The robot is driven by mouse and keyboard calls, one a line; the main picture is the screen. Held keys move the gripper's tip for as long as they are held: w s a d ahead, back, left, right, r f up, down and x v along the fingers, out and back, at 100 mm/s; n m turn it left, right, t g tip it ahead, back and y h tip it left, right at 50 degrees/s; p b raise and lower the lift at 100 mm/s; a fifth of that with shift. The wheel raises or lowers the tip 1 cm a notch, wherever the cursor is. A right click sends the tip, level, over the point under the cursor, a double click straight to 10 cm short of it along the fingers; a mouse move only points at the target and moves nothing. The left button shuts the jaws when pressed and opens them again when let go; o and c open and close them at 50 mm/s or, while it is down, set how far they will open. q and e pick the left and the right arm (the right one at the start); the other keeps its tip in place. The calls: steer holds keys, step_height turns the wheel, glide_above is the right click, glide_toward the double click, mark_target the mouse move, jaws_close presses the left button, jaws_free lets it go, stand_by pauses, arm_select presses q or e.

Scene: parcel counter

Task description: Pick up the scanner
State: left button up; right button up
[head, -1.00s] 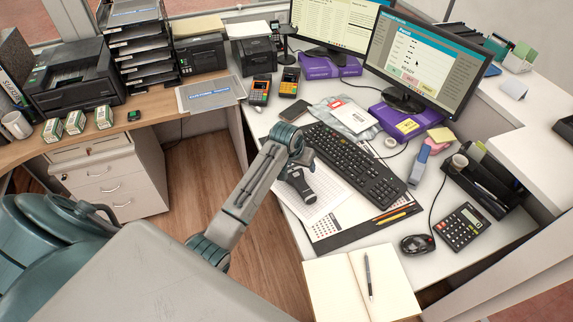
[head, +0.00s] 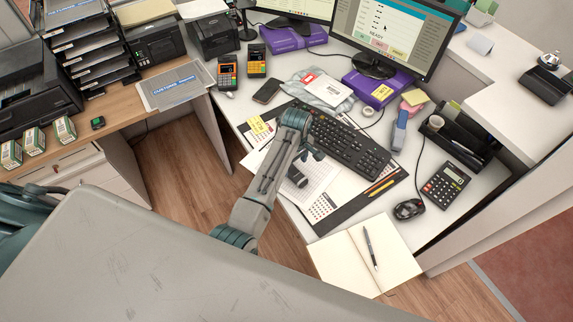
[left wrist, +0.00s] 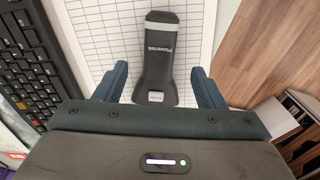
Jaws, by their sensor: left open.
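The scanner, a dark grey handheld device with a light band near its head, lies on a printed grid sheet. My left gripper (left wrist: 159,78) is open, with one finger on each side of the scanner's narrow part and a gap on both sides. I cannot tell how far above the sheet the fingertips are. In the head view my left gripper (head: 313,152) and forearm hide much of the scanner (head: 298,178). My right gripper is not in view.
A black keyboard (head: 347,147) lies right beside my left gripper. An open notebook (head: 350,262) with a pen, a mouse (head: 409,209) and a calculator (head: 445,186) are nearer the front right. Two monitors stand behind. A phone (head: 267,91) lies beyond the sheet.

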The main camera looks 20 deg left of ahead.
mark_target(294, 171)
arm_select(q)
steer(key=shift+a+f+p, duration=0.1)
steer(key=shift+f+p, duration=0.25)
steer(key=shift+f, duration=0.25)
step_height(294, 171, down, 3)
steer(key=shift+f+p, duration=0.15)
steer(key=shift+p, duration=0.35)
steer(key=shift+w+f, duration=0.1)
steer(key=shift+f, duration=0.45)
steer(key=c, duration=1.2)
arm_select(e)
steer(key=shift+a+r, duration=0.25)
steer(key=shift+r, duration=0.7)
arm_select(q)
steer(key=shift+r, duration=0.15)
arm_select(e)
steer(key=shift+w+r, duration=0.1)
